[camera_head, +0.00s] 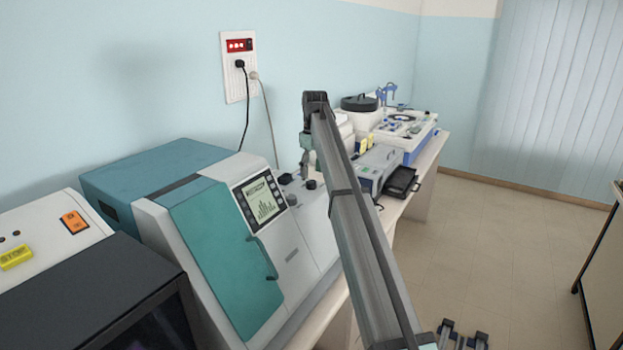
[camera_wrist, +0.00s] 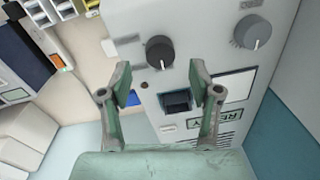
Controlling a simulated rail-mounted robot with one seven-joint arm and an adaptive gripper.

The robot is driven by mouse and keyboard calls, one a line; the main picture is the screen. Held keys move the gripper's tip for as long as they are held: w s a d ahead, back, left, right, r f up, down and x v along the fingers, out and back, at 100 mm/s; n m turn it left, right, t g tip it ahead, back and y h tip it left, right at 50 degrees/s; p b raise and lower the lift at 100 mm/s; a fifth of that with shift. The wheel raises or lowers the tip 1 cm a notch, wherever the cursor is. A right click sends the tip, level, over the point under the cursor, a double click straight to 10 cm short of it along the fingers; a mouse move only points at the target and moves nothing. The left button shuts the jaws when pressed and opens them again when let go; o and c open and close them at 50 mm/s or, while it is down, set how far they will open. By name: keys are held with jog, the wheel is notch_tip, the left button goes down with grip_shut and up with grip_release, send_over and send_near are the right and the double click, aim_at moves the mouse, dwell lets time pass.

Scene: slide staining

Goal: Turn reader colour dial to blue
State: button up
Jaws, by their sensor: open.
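The reader is a light grey instrument whose panel (camera_wrist: 205,35) fills the middle of the wrist view; its front also shows in the head view (camera_head: 312,228). A black round dial (camera_wrist: 160,51) with a white pointer mark sits on the panel. A grey dial (camera_wrist: 253,31) with a white pointer is at the upper right. Which one sets colour, and any colour marks, I cannot tell. My gripper (camera_wrist: 163,84) is open and empty, its green-padded fingers either side of the black dial's line, apart from it in the picture. Contact is not visible.
In the head view, a teal-doored machine (camera_head: 222,250) stands left of the reader. A grey box (camera_head: 372,168) and other equipment stand farther along the bench.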

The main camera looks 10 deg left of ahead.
aim_at(313, 181)
notch_tip(313, 181, up, 8)
jog(key=shift+w, duration=0.15)
jog(key=shift+d, duration=0.15)
